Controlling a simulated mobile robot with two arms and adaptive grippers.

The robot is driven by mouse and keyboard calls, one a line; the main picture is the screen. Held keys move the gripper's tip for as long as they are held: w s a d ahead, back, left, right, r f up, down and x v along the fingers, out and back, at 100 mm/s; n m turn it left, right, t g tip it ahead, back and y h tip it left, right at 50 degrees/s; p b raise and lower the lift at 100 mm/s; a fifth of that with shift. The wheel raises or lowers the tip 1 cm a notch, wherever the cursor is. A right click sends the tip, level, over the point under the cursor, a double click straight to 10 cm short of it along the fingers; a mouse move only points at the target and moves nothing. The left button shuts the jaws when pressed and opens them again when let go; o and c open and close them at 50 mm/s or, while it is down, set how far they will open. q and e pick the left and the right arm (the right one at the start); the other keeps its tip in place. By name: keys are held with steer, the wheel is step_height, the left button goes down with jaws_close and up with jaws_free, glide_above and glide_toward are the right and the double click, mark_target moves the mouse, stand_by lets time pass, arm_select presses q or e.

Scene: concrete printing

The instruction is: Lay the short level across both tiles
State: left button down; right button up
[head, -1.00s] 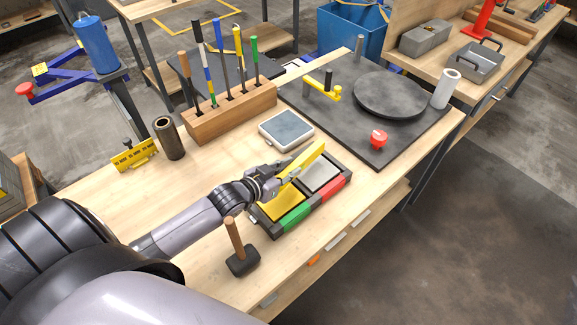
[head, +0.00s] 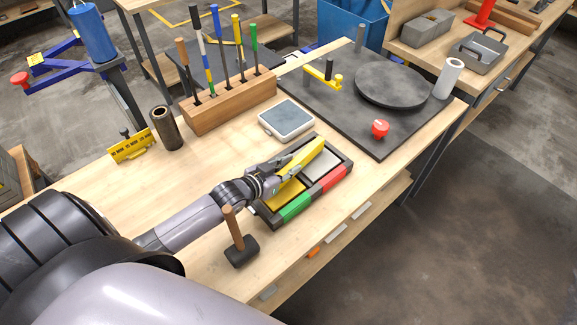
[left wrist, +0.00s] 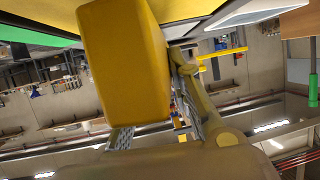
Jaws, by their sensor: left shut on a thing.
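My left gripper (head: 282,170) is shut on the short level (head: 309,156), a yellow bar, over a dark tray (head: 345,159) with a green and a red block on its front edge. In the tray lie a yellow tile (head: 288,194) on the left and a pale grey tile (head: 322,166) on the right. The level slants over the back of both tiles and hides part of them; I cannot tell whether it touches them. The level also fills the upper middle of the left wrist view (left wrist: 125,62). My right gripper is not in view.
A mallet (head: 242,250) stands in front of the tray. A blue-grey scale (head: 287,119) sits behind it. A black board with a round plate (head: 391,85) and a red knob (head: 380,128) lies right.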

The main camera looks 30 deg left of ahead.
arm_select(q)
steer(key=shift+f, duration=0.4)
stand_by(0.3)
steer(key=c, duration=1.4)
jaws_free()
steer(key=shift+o, duration=0.2)
steer(key=shift+f, duration=0.1)
steer(key=shift+s, duration=0.15)
